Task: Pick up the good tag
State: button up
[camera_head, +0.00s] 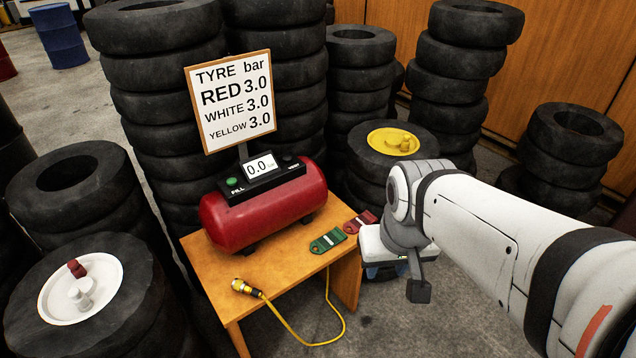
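A green tag (328,241) lies flat near the right edge of the small wooden table (211,287). A red tag (360,221) lies just behind it to the right, close to the table's edge. The print on both tags is too small to read, so I cannot tell from the wording which is the good one. My gripper (418,290) hangs at the end of my arm, to the right of the table and apart from the green tag. Its fingers are mostly hidden by the wrist, so its opening is unclear.
A red compressor (264,207) reading 0.0 stands on the table, below a tyre pressure sign (230,101). A yellow hose (300,340) with a brass end crosses the table front. Tyre stacks (160,110) crowd behind and left. Floor is clear at front right.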

aim_at(333, 237)
jog(key=k, duration=1.15)
jog(key=u, duration=0.25)
jog(key=i, duration=2.1)
jog(key=z, duration=0.95)
